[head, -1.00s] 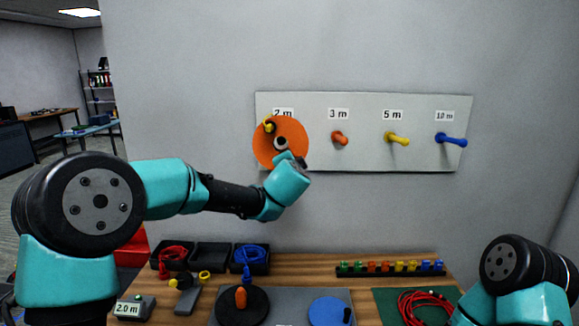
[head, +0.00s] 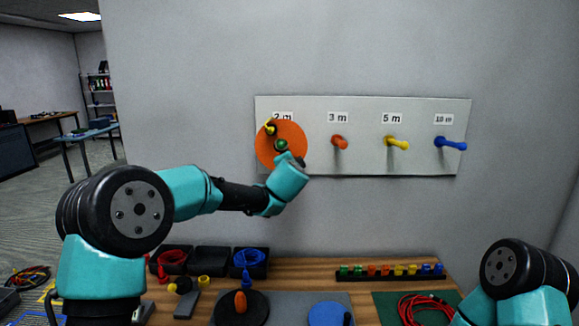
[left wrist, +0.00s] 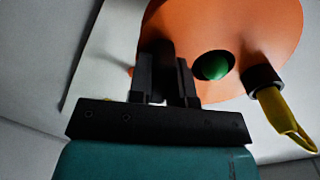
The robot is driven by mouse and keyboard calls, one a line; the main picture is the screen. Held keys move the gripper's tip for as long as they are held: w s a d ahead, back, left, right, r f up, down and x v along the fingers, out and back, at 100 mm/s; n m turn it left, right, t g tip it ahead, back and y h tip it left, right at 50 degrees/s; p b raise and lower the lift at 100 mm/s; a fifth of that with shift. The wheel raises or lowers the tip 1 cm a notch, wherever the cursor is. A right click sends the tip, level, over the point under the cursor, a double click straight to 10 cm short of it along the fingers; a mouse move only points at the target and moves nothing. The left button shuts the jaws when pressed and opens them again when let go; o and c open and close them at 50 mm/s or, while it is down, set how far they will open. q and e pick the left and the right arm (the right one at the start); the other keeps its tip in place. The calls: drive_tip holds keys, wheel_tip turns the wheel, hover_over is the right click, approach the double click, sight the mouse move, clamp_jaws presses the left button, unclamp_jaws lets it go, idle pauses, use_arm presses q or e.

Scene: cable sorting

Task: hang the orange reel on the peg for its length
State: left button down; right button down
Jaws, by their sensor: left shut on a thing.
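The orange reel (head: 290,131) is a flat disc in front of the pegboard's left end, just below the "2 m" label (head: 283,117). A green peg tip (head: 281,145) shows at the reel's centre hole. In the left wrist view, the green tip (left wrist: 213,65) also shows through the orange face (left wrist: 245,25). A yellow cable end (left wrist: 275,108) sticks out from a black clip on the reel. My left gripper (head: 287,157) is shut on the reel close beside its hole; the exact part gripped is dark and hard to make out. My right gripper is out of view.
The board (head: 365,165) also carries an orange peg (head: 340,141) at 3 m, a yellow peg (head: 397,142) at 5 m and a blue peg (head: 450,143) at 10 m. Bins, a black disc (head: 225,305) and a red cable (head: 425,308) occupy the bench below.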

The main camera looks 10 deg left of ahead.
use_arm(q)
drive_tip(key=w+f, duration=0.1)
drive_tip(key=w, duration=0.5)
drive_tip(key=shift+a, duration=0.3)
idle(0.4)
drive_tip(key=shift+f, duration=0.1)
idle(0.4)
drive_tip(key=c, duration=1)
unclamp_jaws()
drive_tip(key=shift+f, duration=0.1)
drive_tip(key=shift+o, duration=0.2)
drive_tip(key=shift+s, duration=0.1)
